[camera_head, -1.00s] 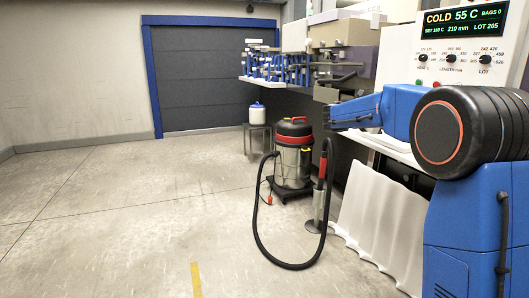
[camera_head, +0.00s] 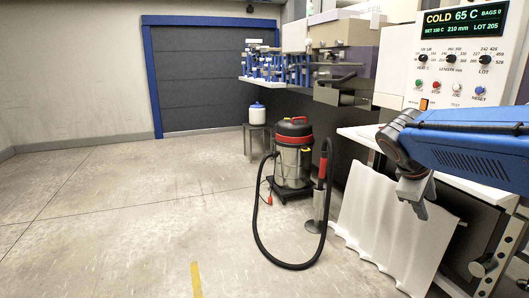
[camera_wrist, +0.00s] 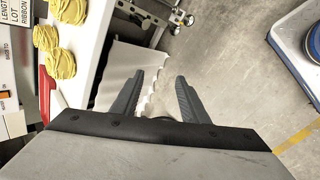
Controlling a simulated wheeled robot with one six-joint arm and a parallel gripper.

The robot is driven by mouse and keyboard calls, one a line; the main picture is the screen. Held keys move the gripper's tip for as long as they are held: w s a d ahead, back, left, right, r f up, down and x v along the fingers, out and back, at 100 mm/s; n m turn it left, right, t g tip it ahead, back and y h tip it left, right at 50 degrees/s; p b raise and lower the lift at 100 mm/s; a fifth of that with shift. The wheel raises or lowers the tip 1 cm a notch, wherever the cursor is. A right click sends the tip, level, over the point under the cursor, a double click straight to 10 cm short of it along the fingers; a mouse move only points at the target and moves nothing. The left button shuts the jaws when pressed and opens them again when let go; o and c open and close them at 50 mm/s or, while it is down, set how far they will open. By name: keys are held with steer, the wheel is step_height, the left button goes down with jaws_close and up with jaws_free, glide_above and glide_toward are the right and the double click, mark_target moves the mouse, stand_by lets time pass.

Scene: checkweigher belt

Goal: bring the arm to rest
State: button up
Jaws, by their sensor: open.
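My arm reaches in from the right edge of the head view. My gripper (camera_head: 414,196) hangs at its end, in front of the machine's white table and above the pale wavy sheet. In the wrist view my gripper (camera_wrist: 158,95) shows two dark fingers spread apart. Nothing is between them but the view of the sheet and the floor beyond.
The control panel (camera_head: 462,62) reads COLD 65 C. Several yellow bundles (camera_wrist: 61,63) lie on the white table (camera_wrist: 98,40), near a red handle (camera_wrist: 47,92). The wavy sheet (camera_head: 385,225) leans below the table.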

steer(key=s+a+f+m+y, duration=0.3)
steer(key=s+a+f, duration=0.3)
steer(key=s, duration=0.3)
steer(key=s+a+f+m+t+y, duration=0.1)
steer(key=s+a+f+m+y, duration=0.2)
steer(key=s, duration=0.7)
steer(key=a+f+m, duration=0.2)
steer(key=a+f, duration=0.1)
steer(key=f, duration=0.1)
steer(key=shift+a+y, duration=0.3)
steer(key=shift+y, duration=0.1)
steer(key=shift+s, duration=0.1)
